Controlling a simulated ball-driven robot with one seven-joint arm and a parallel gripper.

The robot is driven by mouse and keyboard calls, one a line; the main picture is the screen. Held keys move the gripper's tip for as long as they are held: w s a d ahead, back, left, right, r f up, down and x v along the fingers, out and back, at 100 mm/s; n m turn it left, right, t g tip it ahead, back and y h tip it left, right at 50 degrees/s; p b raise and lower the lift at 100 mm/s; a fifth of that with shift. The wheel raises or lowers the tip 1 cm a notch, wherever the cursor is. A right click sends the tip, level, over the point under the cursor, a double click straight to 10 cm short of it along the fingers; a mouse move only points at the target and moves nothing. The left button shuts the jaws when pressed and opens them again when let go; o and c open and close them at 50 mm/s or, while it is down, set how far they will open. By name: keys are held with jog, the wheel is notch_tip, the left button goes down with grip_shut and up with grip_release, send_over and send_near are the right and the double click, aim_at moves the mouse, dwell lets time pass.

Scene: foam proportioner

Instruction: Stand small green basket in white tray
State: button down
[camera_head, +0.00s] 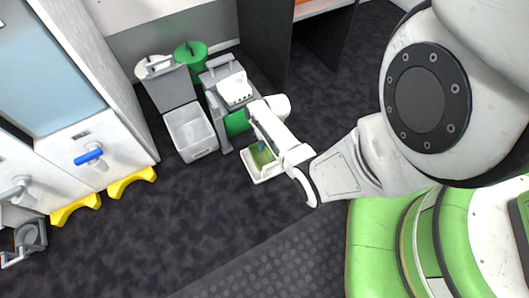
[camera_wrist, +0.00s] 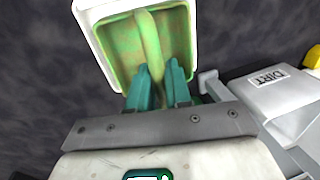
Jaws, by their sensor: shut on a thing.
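The small green basket (camera_wrist: 112,48) shows from above in the wrist view, with its green handle arching across the middle. The white tray (camera_wrist: 86,20) frames it, its rim showing around the basket. My gripper (camera_wrist: 158,72) has its two teal fingers on either side of the handle and is shut on it. In the head view, the basket (camera_head: 262,156) appears within the outline of the white tray (camera_head: 268,177), low near the floor, below my gripper (camera_head: 259,146). Whether the basket's base touches the tray is hidden.
A grey bin with a raised lid (camera_head: 191,133) and a grey cart (camera_head: 231,88) stand just behind and left. A green bucket (camera_head: 190,54) is at the wall. A box labelled DIRT (camera_wrist: 269,80) is right of the tray. Dark floor (camera_head: 160,225) in front is clear.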

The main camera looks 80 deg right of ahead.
aim_at(263, 155)
jog(key=shift+f+b, duration=1.4)
jog(key=shift+f, duration=0.8)
jog(key=shift+f, duration=0.15)
jog(key=c, duration=1.1)
grip_release()
jog(key=shift+o, duration=0.2)
notch_tip(263, 155, up, 12)
jog(key=s+d+p, duration=0.1)
jog(key=s+p, duration=0.1)
jog(key=p, duration=0.6)
jog(key=w+a+r+n, duration=0.3)
jog(key=w+a+r, duration=0.15)
jog(key=a, duration=0.45)
jog(key=s+a+r+n, duration=0.1)
jog(key=a+r+n, duration=0.2)
jog(key=a+r, duration=0.4)
jog(key=s+a+r+n+h, duration=0.1)
jog(key=s+a+r+n, duration=0.1)
jog(key=a+r+n, duration=0.2)
jog(key=a+r, duration=0.3)
jog(key=a, duration=0.3)
jog(key=shift+s+a+g+h+b, duration=0.3)
jog(key=shift+g, duration=0.1)
